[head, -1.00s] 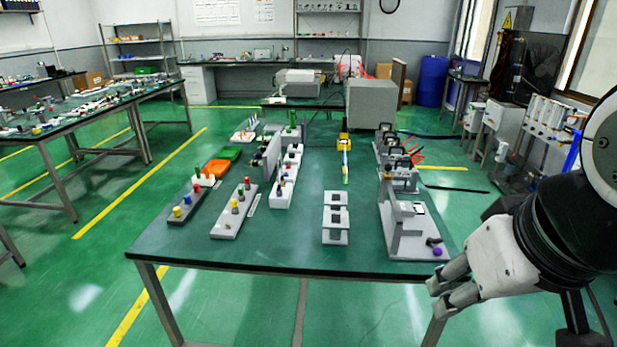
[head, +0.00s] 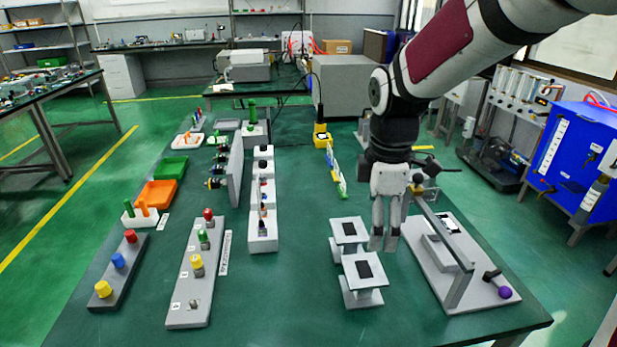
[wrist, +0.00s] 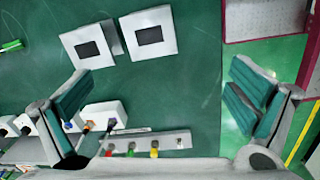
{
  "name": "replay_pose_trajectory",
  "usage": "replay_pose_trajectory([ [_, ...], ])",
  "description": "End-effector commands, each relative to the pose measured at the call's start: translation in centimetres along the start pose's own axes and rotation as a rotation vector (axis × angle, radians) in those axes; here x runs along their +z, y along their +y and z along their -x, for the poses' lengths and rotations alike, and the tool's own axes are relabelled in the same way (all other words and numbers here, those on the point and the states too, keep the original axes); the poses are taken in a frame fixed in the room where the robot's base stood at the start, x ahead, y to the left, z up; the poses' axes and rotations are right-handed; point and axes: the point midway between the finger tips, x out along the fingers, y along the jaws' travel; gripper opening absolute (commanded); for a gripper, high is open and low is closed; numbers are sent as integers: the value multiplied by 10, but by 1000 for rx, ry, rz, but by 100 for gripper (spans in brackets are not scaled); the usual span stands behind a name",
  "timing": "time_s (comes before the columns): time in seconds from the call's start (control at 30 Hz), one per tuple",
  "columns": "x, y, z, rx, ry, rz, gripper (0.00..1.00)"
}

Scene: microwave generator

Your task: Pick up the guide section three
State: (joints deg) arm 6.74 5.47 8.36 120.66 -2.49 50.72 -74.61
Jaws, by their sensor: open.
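No part bears a readable "guide section three" label, so I cannot tell which one it is. Two grey stands with dark square insets, a nearer one (head: 364,270) and a farther one (head: 348,230), stand on the table; both also show at the top of the wrist view (wrist: 148,34). A white block (head: 263,245) holding small parts stands left of them; it also shows in the wrist view (wrist: 104,113). My gripper (head: 383,243) is open and empty, above the table beside the stands. Its fingers are spread wide in the wrist view (wrist: 165,97).
A grey fixture with an upright plate (head: 458,262) and purple knob (head: 505,292) stands close right. Boards with coloured knobs (head: 180,312) (head: 105,304), orange (head: 159,193) and green (head: 171,166) trays lie left. The table's front middle is clear.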

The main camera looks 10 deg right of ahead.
Motion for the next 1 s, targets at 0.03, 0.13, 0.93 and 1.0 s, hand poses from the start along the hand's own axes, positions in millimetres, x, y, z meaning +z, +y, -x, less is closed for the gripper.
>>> replay_pose_trajectory([
  [0.03, -3, 9, -17, -22, 2, 57, 100],
  [0.13, -6, 20, -34, -45, 7, 148, 100],
  [0.93, -8, 21, -134, -59, 12, 215, 100],
  [1.0, -8, 21, -140, -61, 12, 215, 100],
])
